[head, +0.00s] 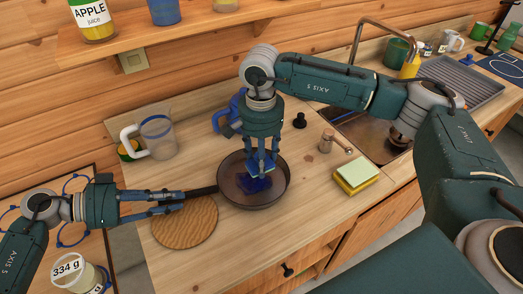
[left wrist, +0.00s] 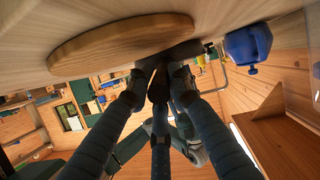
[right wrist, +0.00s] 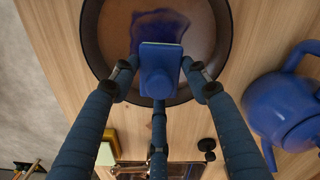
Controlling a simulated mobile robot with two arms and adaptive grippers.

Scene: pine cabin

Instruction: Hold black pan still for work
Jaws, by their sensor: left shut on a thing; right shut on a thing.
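The black pan (head: 270,202) sits on the wooden counter with its handle (head: 201,191) pointing left. My left gripper (head: 183,197) is shut on the pan's handle. In the left wrist view the fingers (left wrist: 160,75) close around the dark handle. My right gripper (head: 262,170) is shut on a blue scrubber (right wrist: 160,70) and holds it over the inside of the pan. A dark blue patch (right wrist: 160,28) lies on the pan's floor beside the scrubber. The pan's rim (right wrist: 92,45) also shows in the right wrist view.
A round wooden board (head: 185,226) lies left of the pan, below my left gripper. A blue teapot (right wrist: 285,105) stands behind the pan. A glass pitcher (head: 158,137) is at back left. A yellow and green sponge stack (head: 356,176) and the sink are on the right.

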